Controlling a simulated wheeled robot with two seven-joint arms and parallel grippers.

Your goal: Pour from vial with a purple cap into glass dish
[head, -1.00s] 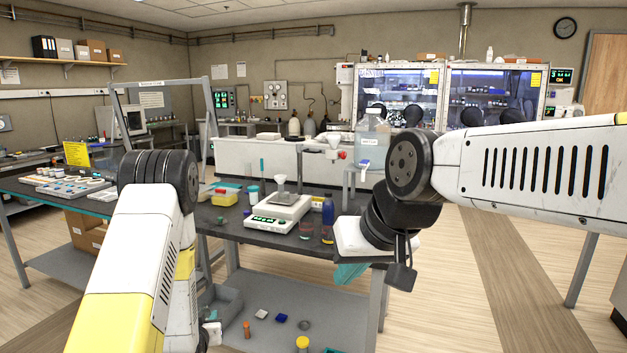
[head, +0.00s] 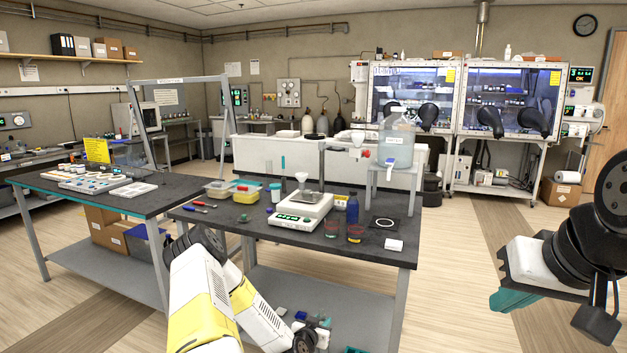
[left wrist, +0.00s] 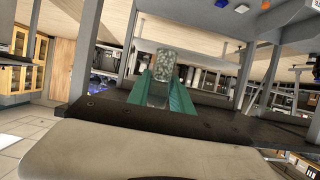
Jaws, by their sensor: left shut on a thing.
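My left gripper (left wrist: 163,84) has two teal fingers, shut on a small clear vial (left wrist: 160,62) with grey, speckled-looking contents. I cannot make out a purple cap on it. In the head view my left arm reaches down low in front of the bench, and its fingers cannot be made out. My right gripper (head: 515,299) is at the far right, over open floor, with teal fingers seen edge-on; its opening cannot be judged. Two small clear glass vessels, one with a red rim (head: 332,229) and one with an orange-red base (head: 355,234), stand on the bench; neither is surely the glass dish.
The dark bench (head: 240,238) carries a balance (head: 301,211), a blue bottle (head: 352,209), a black mat with a white ring (head: 383,224) and a white block (head: 394,244). Small loose items lie on the lower shelf (head: 370,305).

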